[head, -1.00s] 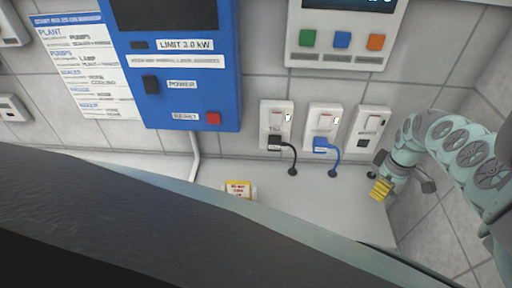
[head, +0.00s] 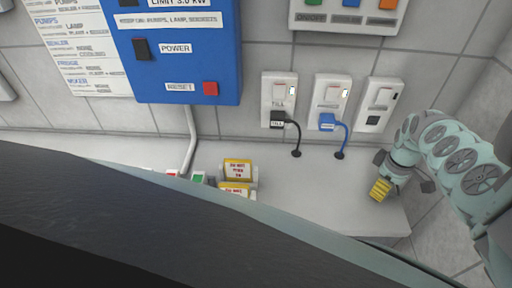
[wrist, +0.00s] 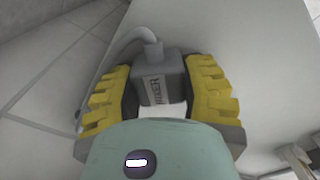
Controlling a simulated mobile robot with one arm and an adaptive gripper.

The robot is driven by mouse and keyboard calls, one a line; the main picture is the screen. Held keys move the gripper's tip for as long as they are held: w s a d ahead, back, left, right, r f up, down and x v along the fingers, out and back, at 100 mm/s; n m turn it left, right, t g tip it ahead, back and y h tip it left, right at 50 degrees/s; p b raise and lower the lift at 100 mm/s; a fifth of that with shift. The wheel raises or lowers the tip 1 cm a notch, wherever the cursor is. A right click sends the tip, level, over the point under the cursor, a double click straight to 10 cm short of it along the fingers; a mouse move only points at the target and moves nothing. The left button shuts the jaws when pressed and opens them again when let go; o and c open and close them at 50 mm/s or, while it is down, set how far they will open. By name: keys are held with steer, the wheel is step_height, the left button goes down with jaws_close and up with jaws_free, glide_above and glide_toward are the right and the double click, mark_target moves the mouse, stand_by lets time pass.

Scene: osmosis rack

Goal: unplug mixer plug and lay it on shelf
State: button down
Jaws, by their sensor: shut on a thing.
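My gripper (head: 381,188) is over the right end of the white shelf (head: 330,205) in the head view. In the wrist view its yellow fingers (wrist: 163,98) are shut on a grey plug (wrist: 160,80) with "MIXER" lettering. A grey cable (wrist: 128,40) leads from the plug's far end. The pale shelf surface shows behind the plug; I cannot tell whether the plug touches it. The rightmost wall socket (head: 378,104) has no plug in it.
A black plug (head: 278,119) and a blue plug (head: 328,122) sit in the other two sockets, their cables hanging to the shelf. Yellow-and-white labelled blocks (head: 237,170) stand at the shelf's middle. A blue power panel (head: 180,60) is on the wall. The shelf between blocks and gripper is clear.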

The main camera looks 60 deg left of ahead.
steer(key=shift+a, duration=0.1)
jaws_free()
stand_by(0.6)
steer(key=shift+r, duration=0.15)
stand_by(0.4)
steer(key=shift+r+p, duration=4.4)
steer(key=shift+p, duration=0.1)
